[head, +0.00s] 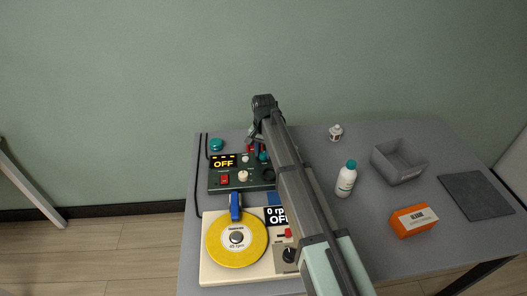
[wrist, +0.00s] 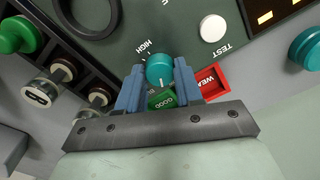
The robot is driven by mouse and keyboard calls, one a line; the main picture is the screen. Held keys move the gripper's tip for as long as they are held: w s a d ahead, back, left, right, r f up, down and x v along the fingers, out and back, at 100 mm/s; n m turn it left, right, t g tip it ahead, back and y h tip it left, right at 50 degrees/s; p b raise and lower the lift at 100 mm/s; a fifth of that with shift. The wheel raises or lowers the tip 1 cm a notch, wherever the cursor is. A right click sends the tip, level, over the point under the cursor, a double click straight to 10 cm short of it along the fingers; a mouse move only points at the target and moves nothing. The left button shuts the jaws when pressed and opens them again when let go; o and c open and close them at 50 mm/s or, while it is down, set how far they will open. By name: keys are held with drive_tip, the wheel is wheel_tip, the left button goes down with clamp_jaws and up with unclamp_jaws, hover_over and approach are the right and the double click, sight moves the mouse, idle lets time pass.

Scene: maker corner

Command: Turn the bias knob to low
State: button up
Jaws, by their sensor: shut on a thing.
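The bias knob (wrist: 160,69) is a small round teal knob on a dark green panel (wrist: 190,15). The HIGH label is printed beside it; a LOW label is not visible. In the wrist view my gripper (wrist: 159,82) has its two blue fingers on either side of the knob, shut on it. A pale pointer mark shows on the knob's near side, towards my gripper body. In the head view the green device (head: 225,188) stands at the table's back left, and my arm covers its right part.
Close to the fingers are a green GOOD marker (wrist: 162,100), a red WEAK marker (wrist: 213,82) and a white TEST button (wrist: 213,28). A turntable (head: 210,275) stands in front. A white bottle (head: 345,183), grey bin (head: 402,173) and orange box (head: 412,222) stand right of my arm.

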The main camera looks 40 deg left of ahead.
sight(264, 154)
drive_tip(key=shift+n, duration=2.5)
drive_tip(key=o, duration=1)
drive_tip(key=shift+o, duration=0.2)
wheel_tip(264, 154, up, 14)
drive_tip(key=shift+f, duration=0.15)
